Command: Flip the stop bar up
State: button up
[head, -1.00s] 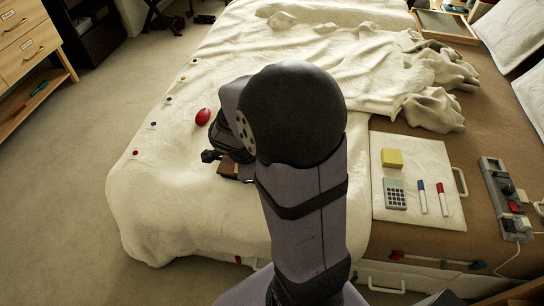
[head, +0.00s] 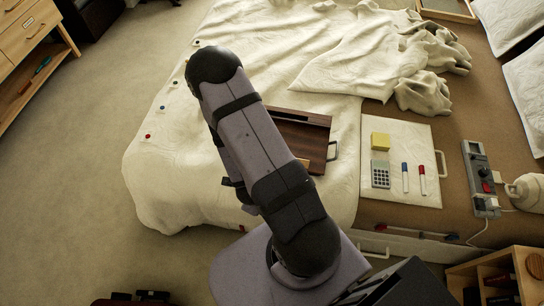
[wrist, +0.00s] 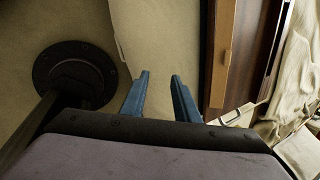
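A dark brown wooden board or tray (head: 312,138) with a grey handle at its right end lies on the white bedcover, partly behind my arm in the head view. In the head view my arm hides the fingers.
A white board (head: 403,180) holds a yellow block (head: 380,141), a calculator (head: 380,174) and two markers. A power strip (head: 479,178) is at the right. Crumpled cloth (head: 375,60) lies behind. Carpet (head: 70,200) is open at the left.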

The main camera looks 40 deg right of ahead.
jog(key=w+d+r+n+t+h, duration=0.3)
jog(key=w+d+r, duration=0.2)
jog(key=shift+w+d+r, duration=0.2)
jog(key=shift+w+r, duration=0.05)
jog(key=shift+w, duration=0.15)
jog(key=p+x, duration=0.1)
jog(key=x, duration=0.6)
jog(key=shift+w+p, duration=0.2)
jog(key=shift+p, duration=0.1)
jog(key=shift+f, duration=0.15)
grip_shut()
